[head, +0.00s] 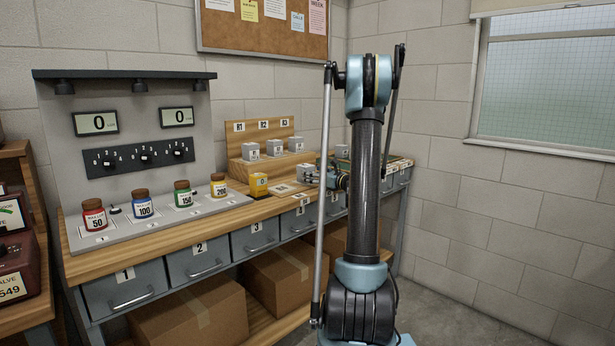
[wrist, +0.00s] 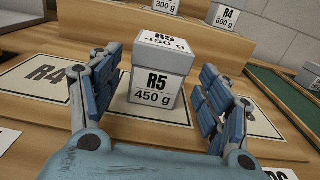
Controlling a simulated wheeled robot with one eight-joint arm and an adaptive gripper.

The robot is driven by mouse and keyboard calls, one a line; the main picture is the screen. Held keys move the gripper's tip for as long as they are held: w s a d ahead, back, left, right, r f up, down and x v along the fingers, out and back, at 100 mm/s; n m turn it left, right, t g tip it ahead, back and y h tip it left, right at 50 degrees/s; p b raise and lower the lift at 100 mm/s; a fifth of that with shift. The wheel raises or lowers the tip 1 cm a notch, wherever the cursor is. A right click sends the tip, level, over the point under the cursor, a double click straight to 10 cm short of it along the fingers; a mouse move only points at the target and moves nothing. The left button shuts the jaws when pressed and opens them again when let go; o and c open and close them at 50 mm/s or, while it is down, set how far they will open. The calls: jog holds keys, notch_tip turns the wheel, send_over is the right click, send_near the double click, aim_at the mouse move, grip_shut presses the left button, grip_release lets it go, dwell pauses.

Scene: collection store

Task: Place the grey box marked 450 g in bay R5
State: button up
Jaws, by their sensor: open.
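The grey box marked R5 and 450 g (wrist: 159,82) stands upright between my gripper's fingers in the wrist view. My gripper (wrist: 158,68) is open, with one blue finger on each side of the box and gaps between fingers and box. The box is over a white, black-outlined bay card (wrist: 253,124), between the cards R4 (wrist: 45,75) and R6 (wrist: 279,174); its own printed label is hidden. I cannot tell whether the box rests fully on the card. In the head view my gripper (head: 331,177) is small and partly behind my arm.
Wooden steps behind bear other grey boxes, including 300 g (wrist: 166,4) and 600 g (wrist: 233,17). A green-lined tray (wrist: 285,95) lies to the right. In the head view, coloured weight jars (head: 143,205) and a yellow block (head: 259,185) stand left along the bench (head: 200,233).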

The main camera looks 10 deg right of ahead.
jog(key=v, duration=0.7)
jog(key=shift+s+d, duration=0.1)
